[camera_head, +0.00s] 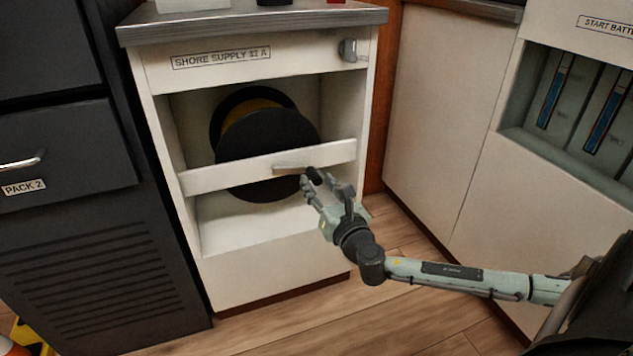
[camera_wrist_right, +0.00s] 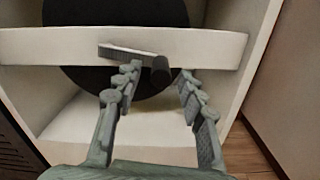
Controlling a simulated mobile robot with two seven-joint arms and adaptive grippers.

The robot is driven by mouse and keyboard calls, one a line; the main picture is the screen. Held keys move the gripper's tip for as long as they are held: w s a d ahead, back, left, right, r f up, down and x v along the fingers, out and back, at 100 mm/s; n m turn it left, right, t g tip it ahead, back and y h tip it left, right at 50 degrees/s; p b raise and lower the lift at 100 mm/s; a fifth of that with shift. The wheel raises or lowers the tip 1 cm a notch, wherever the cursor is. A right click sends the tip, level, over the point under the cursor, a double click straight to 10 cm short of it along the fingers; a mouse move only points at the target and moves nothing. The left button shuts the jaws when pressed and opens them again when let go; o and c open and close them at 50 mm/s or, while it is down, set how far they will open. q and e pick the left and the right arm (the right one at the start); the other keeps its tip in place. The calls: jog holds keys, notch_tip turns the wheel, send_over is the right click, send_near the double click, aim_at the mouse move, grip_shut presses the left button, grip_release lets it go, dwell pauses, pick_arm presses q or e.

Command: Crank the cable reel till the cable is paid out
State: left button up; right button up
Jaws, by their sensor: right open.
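The cable reel (camera_head: 262,137) has black round flanges and a yellow-orange cable core (camera_head: 247,109), and sits inside a white cabinet behind a white crossbar. Its lower flange also shows in the right wrist view (camera_wrist_right: 110,14). A grey crank arm (camera_head: 291,168) lies across the front of the crossbar, with a black knob (camera_head: 314,176) at its right end. My right gripper (camera_head: 326,188) is open at the knob. In the right wrist view the knob (camera_wrist_right: 161,70) lies between the tips of the open fingers (camera_wrist_right: 157,75); I cannot tell whether they touch it. My left gripper is out of view.
The cabinet (camera_head: 265,262) is labelled SHORE SUPPLY 32 A and has a grey fitting (camera_head: 351,50) at its upper right. A dark drawer unit (camera_head: 70,150) stands at left. White panels and battery slots (camera_head: 570,100) stand at right. Wooden floor (camera_head: 400,325) lies in front.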

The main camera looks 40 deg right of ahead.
jog(key=shift+x, duration=1.15)
grip_shut()
